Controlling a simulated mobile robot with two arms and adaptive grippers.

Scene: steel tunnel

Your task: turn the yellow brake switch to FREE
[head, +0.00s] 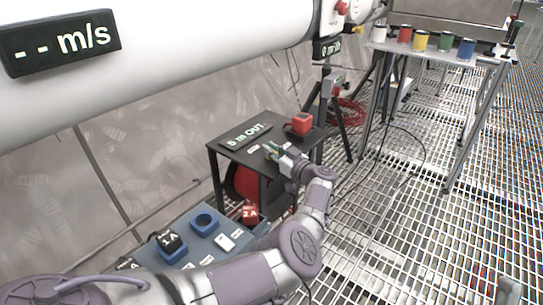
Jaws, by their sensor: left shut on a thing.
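My left gripper (272,151) reaches in from below over the top of a small black table (238,157). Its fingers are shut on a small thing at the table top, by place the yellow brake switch. The fingers cover nearly all of it, so its yellow colour and its setting cannot be read. A small white label (254,149) lies just left of the fingers. I cannot make out my right gripper.
A red block (301,123) on a dark base and a "5 m OUT" sign (246,135) stand on the black table. A blue bench (208,248) is in front, a big white pipe (180,50) above. Several coloured cups stand on a table (487,60) at right.

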